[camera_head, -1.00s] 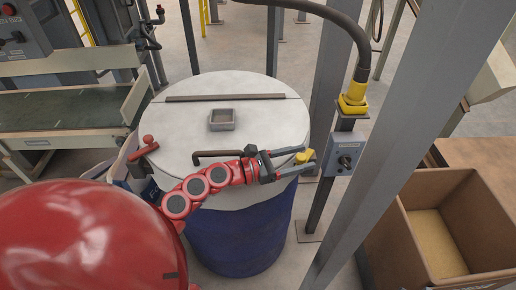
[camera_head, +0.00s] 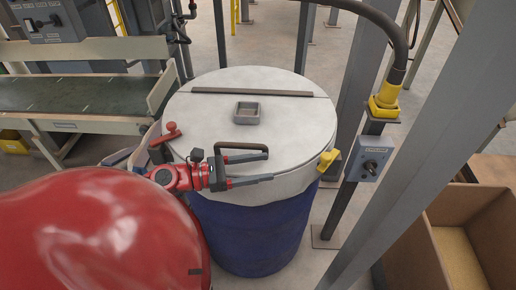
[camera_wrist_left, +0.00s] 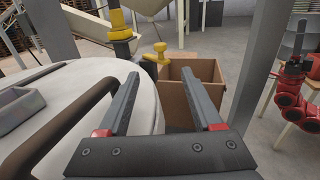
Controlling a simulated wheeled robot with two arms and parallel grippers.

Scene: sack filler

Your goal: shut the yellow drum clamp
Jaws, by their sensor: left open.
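The yellow drum clamp (camera_head: 328,160) sits at the right rim of the blue drum (camera_head: 250,235), by the edge of its pale lid (camera_head: 285,130). It sticks up and leans to the right; I cannot tell whether it is latched. My left gripper (camera_head: 270,168) is open and empty over the lid's front part, to the left of the clamp and apart from it. In the left wrist view the clamp (camera_wrist_left: 158,52) shows beyond the gap between the open fingers (camera_wrist_left: 162,76).
A dark lid handle (camera_head: 242,147) is close to my left fingers. A red clamp (camera_head: 171,132) is at the lid's left rim. A post with a grey switch box (camera_head: 370,158) stands just right of the yellow clamp. A brown bin (camera_head: 480,210) is at the far right.

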